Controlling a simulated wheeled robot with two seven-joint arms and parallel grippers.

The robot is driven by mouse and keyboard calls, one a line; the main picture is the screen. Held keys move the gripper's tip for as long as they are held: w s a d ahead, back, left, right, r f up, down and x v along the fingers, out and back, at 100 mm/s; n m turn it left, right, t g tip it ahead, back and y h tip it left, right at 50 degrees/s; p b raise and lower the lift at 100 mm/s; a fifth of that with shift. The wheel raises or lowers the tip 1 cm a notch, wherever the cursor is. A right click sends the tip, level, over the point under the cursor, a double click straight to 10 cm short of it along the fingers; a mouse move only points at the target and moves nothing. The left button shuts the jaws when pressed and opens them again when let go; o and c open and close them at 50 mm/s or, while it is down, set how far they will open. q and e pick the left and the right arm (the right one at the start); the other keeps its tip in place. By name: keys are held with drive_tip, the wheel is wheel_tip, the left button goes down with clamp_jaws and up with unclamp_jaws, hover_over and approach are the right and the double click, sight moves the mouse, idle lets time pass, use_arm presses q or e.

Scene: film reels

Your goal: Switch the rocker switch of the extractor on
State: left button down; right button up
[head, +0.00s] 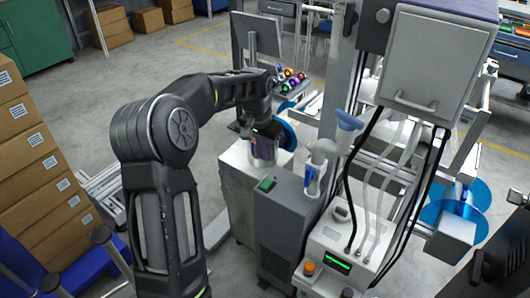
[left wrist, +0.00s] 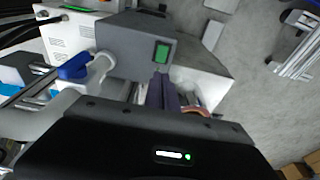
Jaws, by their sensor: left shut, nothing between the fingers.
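The extractor (head: 285,225) is a dark grey box with a vented front, standing on the floor near the middle of the head view. Its green rocker switch (head: 266,183) is on the top; which side is pressed is too small to tell. In the left wrist view the switch (left wrist: 162,53) is a green rectangle on the grey top (left wrist: 125,50). My left gripper (head: 264,155) is shut and empty, beyond the switch in the head view. Its fingers (left wrist: 163,90) point towards the switch in the wrist view, apparently apart from it. My right gripper is not in view.
A white machine (head: 335,250) with hoses, an orange knob and a green display stands right of the extractor. A blue-and-white nozzle (head: 312,178) rises beside it. A pale cabinet (head: 238,180) is behind. Stacked cardboard boxes (head: 35,165) stand at left.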

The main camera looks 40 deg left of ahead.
sight(267, 184)
use_arm(q)
drive_tip(key=f, duration=0.3)
drive_tip(key=w+f, duration=0.1)
drive_tip(key=f, duration=0.3)
drive_tip(key=w+f, duration=0.1)
drive_tip(key=f, duration=0.3)
drive_tip(key=shift+f, duration=0.15)
drive_tip(key=shift+f, duration=0.1)
drive_tip(key=shift+w+f, duration=0.1)
drive_tip(key=shift+f, duration=0.05)
drive_tip(key=shift+s, duration=0.2)
drive_tip(key=shift+s+b, duration=0.3)
drive_tip(key=shift+s, duration=0.35)
